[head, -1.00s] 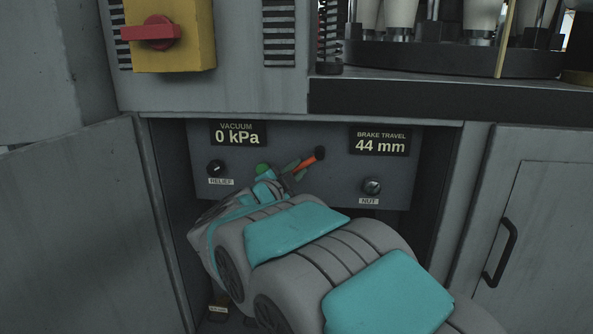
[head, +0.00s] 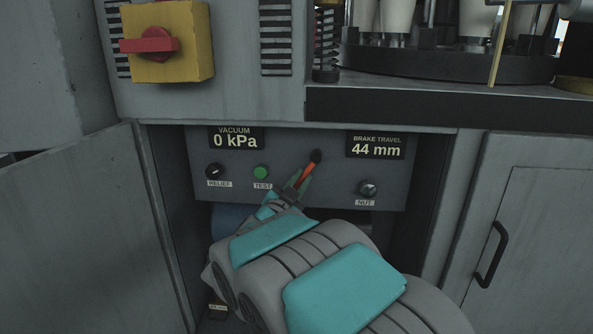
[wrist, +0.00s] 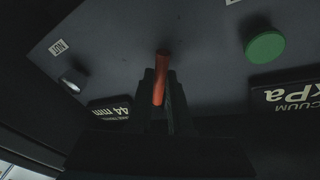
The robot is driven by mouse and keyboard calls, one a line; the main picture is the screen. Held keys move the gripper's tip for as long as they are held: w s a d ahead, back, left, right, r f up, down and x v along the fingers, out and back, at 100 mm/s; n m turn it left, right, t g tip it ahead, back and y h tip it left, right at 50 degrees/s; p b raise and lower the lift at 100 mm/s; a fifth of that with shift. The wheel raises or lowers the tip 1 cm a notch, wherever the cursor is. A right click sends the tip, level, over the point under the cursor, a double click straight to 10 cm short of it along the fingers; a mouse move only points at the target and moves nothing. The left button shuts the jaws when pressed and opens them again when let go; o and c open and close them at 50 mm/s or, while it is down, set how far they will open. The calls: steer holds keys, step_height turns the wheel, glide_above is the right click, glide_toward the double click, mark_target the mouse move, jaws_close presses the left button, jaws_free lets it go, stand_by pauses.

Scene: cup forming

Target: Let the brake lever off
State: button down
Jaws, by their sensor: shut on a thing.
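The brake lever (head: 308,174) is an orange-red rod with a black knob at its upper right end, in front of the recessed control panel. It leans up to the right in the head view. My gripper (head: 298,186) is at the rod's lower part, below the knob. In the wrist view the red rod (wrist: 161,82) stands between the two dark fingers of my gripper (wrist: 160,98), which are shut on it. The lever's lower end is hidden by my gripper in the head view. The brake travel display (head: 376,146) reads 44 mm.
The panel also carries a vacuum display (head: 236,138) at 0 kPa, a relief knob (head: 214,171), a green test button (head: 261,172) and a nut knob (head: 367,188). Cabinet doors (head: 85,220) flank the recess. A yellow box with a red switch (head: 150,44) is above left.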

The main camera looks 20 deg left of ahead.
mark_target(319, 171)
steer(key=n, duration=0.2)
steer(key=d+n+y+p, duration=0.1)
steer(key=d+f+n+t+p, duration=0.1)
steer(key=n, duration=0.1)
steer(key=shift+w+d+n, duration=0.25)
steer(key=shift+w+n, duration=0.05)
steer(key=shift+d+n+t+y, duration=0.3)
steer(key=shift+n+y, duration=0.3)
steer(key=shift+n, duration=0.3)
steer(key=shift+w+d, duration=0.1)
steer(key=c, duration=0.8)
jaws_free()
steer(key=shift+c, duration=0.2)
steer(key=v, duration=0.8)
steer(key=shift+w, duration=0.1)
